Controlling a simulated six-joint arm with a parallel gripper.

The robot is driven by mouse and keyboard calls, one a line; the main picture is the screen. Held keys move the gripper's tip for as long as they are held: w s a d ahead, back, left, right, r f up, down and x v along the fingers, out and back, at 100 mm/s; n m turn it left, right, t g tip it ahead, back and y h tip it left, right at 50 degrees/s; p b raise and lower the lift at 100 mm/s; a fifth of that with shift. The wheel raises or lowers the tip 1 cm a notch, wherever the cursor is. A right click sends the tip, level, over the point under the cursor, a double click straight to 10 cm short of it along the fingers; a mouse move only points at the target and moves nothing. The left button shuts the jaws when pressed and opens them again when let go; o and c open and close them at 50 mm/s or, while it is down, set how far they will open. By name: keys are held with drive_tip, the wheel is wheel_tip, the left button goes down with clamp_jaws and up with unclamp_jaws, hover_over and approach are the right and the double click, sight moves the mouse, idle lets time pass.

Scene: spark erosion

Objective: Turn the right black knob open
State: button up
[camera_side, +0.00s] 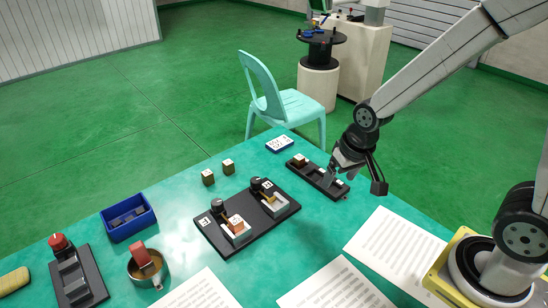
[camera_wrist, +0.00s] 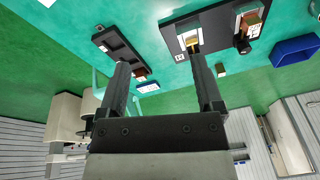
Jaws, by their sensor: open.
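A black board (camera_side: 210,235) on the teal table carries two clamp-like units, each with a black knob and a pale block. The right black knob (camera_side: 257,184) stands at the back of the right unit; the left black knob (camera_side: 218,205) is on the other unit. My gripper (camera_side: 345,168) is open and empty, to the right of the board and apart from both knobs, near a black slotted tray. In the wrist view the fingers (camera_wrist: 158,62) are spread. The right finger partly covers the right unit, and its knob cannot be made out there; the left knob (camera_wrist: 242,43) shows.
The black slotted tray (camera_side: 297,165) holds small white-topped pieces. A blue bin (camera_side: 128,218), a red-knobbed fixture (camera_side: 60,243) and a round tin (camera_side: 148,275) stand left. Two small blocks (camera_side: 208,177) and a white card (camera_side: 279,144) lie behind. Papers (camera_side: 337,287) lie in front.

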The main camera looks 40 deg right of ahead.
drive_tip(key=w+a+f+m+y, duration=0.1)
drive_tip(key=w+a+m, duration=0.2)
drive_tip(key=w+m, duration=0.3)
drive_tip(key=w+a+f+m, duration=0.25)
drive_tip(key=w+m, duration=0.25)
drive_tip(key=w, duration=0.3)
drive_tip(key=m+y, duration=0.3)
drive_tip(key=m, duration=0.7)
approach(217, 202)
drive_tip(key=f, duration=0.1)
drive_tip(key=shift+w+a+f, duration=0.1)
drive_tip(key=shift+w+a, duration=0.25)
drive_tip(key=shift+a, duration=0.05)
drive_tip(key=shift+f+h, duration=0.15)
drive_tip(key=shift+h, duration=0.15)
drive_tip(key=shift+x, duration=3.75)
drive_tip(key=shift+s+a, duration=0.1)
drive_tip(key=shift+s, duration=0.05)
clamp_jaws()
